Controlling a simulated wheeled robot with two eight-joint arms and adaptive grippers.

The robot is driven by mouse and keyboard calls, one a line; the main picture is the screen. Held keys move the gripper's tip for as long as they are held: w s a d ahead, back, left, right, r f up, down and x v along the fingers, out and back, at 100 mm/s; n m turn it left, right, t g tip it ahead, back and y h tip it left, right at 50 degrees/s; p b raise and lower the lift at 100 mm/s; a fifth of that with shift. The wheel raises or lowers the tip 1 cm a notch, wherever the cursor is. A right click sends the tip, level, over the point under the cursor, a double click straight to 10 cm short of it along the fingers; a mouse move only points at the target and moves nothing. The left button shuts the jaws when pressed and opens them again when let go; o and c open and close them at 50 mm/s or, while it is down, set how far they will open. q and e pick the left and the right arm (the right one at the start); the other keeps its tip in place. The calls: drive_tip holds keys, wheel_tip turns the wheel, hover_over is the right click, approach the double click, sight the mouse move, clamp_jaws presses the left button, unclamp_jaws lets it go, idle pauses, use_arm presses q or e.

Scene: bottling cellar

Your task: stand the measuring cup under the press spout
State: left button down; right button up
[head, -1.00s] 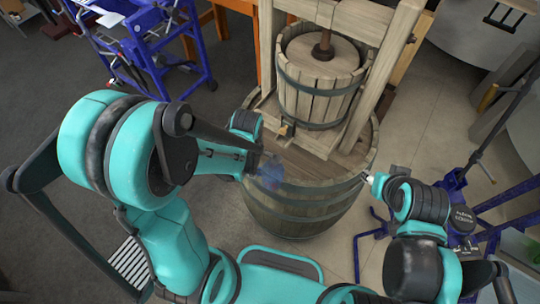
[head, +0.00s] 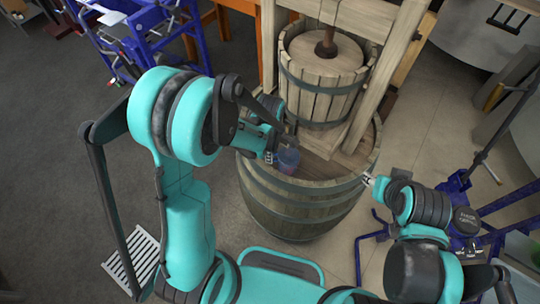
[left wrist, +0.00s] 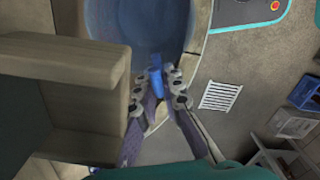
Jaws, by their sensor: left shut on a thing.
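The measuring cup (head: 287,160) is translucent blue, and my left gripper (head: 273,149) is shut on it, over the front of the barrel top (head: 322,168). In the left wrist view the cup (left wrist: 140,22) fills the top middle, and the left gripper (left wrist: 157,92) grips its blue handle (left wrist: 156,80). The wooden press (head: 318,95) stands on the barrel behind the cup. Its spout is hidden behind my left gripper and arm. I cannot tell whether the cup touches the barrel top. My right gripper (head: 369,179) is beside the barrel's right rim, too small to read.
A wooden beam (left wrist: 75,85) lies close beside the cup in the left wrist view. A blue metal frame (head: 140,45) stands at the back left, and blue stand legs (head: 500,205) are at the right. The front right of the barrel top is bare.

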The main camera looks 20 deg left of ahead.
use_arm(q)
drive_tip(key=shift+f, duration=0.1)
drive_tip(key=shift+s+f+b, duration=0.1)
drive_tip(key=shift+f+b, duration=0.15)
drive_tip(key=shift+b, duration=0.15)
drive_tip(key=c, duration=1.9)
unclamp_jaws()
drive_tip(key=shift+c, duration=0.2)
drive_tip(key=shift+s, duration=0.1)
